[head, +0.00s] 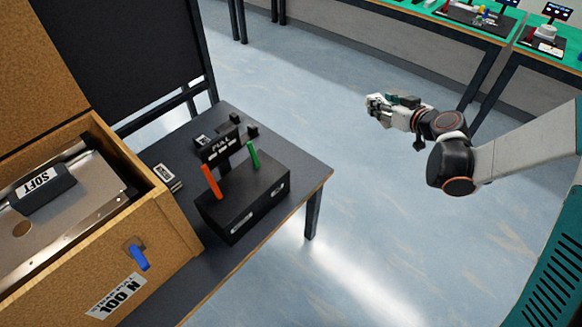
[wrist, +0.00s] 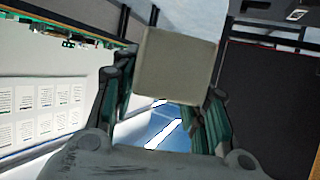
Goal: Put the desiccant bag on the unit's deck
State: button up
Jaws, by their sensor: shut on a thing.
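My gripper (head: 385,108) is out over open floor, right of the table and well away from the crate. In the wrist view it is shut on a plain beige-grey square packet (wrist: 176,66), which looks like the desiccant bag. The packet sits between the fingers and sticks out past them. In the head view it is too small to tell from the gripper. The unit, with its metal deck (head: 70,215), lies in the open wooden crate (head: 165,225) at the left. A dark block labelled SOFT (head: 42,190) rests on the deck.
A black box (head: 240,205) with an orange and a green handle and a PULL sign stands on the dark table (head: 312,165) beside the crate. A blue latch (head: 139,256) is on the crate's front. Green-topped benches (head: 480,32) stand at the back right. Bare floor lies between.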

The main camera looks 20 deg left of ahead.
jog(key=w+a+f+n+g+y, duration=0.1)
jog(key=a+f+n, duration=0.1)
jog(key=a+f, duration=0.35)
jog(key=w+a+f+n+g+y, duration=0.1)
jog(key=a+f+g, duration=0.1)
jog(key=a, duration=0.7)
jog(key=n+g+y, duration=0.2)
jog(key=n, duration=0.1)
send_over(291, 168)
notch_tip(291, 168, down, 7)
jog(key=shift+a+f, duration=0.15)
jog(key=shift+f, duration=0.05)
jog(key=shift+w, duration=0.1)
notch_tip(291, 168, down, 20)
jog(key=b, duration=0.6)
jog(key=shift+r+b, duration=0.25)
jog(key=shift+b, duration=0.1)
jog(key=shift+f, duration=0.2)
jog(key=o, duration=1.1)
